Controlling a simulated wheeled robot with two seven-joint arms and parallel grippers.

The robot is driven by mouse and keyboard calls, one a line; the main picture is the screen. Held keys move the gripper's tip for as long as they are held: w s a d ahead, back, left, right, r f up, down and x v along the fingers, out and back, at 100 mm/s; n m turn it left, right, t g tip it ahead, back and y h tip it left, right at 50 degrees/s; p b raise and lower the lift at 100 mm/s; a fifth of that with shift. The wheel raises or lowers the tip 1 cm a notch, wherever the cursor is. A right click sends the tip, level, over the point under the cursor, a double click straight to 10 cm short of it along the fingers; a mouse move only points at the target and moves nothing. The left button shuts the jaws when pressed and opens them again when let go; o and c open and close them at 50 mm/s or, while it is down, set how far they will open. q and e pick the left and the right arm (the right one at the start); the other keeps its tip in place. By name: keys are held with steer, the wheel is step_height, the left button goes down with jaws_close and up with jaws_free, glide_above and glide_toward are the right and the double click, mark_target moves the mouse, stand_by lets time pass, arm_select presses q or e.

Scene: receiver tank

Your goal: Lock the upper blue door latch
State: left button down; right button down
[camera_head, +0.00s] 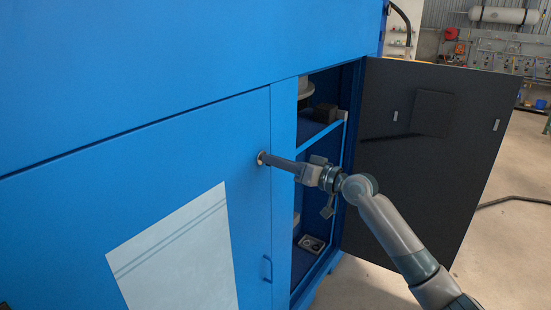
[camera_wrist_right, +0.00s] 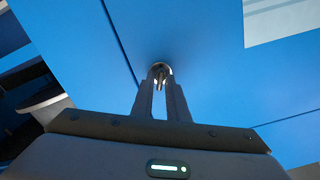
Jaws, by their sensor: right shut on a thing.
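The upper latch (camera_head: 262,158) is a small round metal fitting near the right edge of the closed blue door (camera_head: 180,150). It also shows in the right wrist view (camera_wrist_right: 160,70), at the tips of the fingers. My right gripper (camera_head: 267,159) reaches it from the right, its fingertips shut on the latch. In the right wrist view the two dark fingers run straight to it. The fingertips hide part of the latch, so I cannot tell its turn angle. My left gripper is not in view.
Right of the closed door, an open cabinet bay (camera_head: 318,130) shows shelves. Its dark door (camera_head: 430,150) stands swung open behind my right arm. A small blue handle (camera_head: 267,268) sits lower on the closed door. A white sheet (camera_head: 175,255) is on the door. Floor is free at right.

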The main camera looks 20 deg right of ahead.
steer(key=shift+d+f+m+p, duration=0.1)
steer(key=shift+m+p, duration=1.85)
steer(key=shift+m, duration=1.25)
steer(key=shift+f+m+p, duration=0.1)
steer(key=shift+m+p, duration=1.85)
steer(key=shift+m, duration=1.25)
steer(key=c, duration=1.9)
jaws_free()
steer(key=shift+d, duration=0.1)
steer(key=b+v, duration=0.7)
steer(key=v, duration=1)
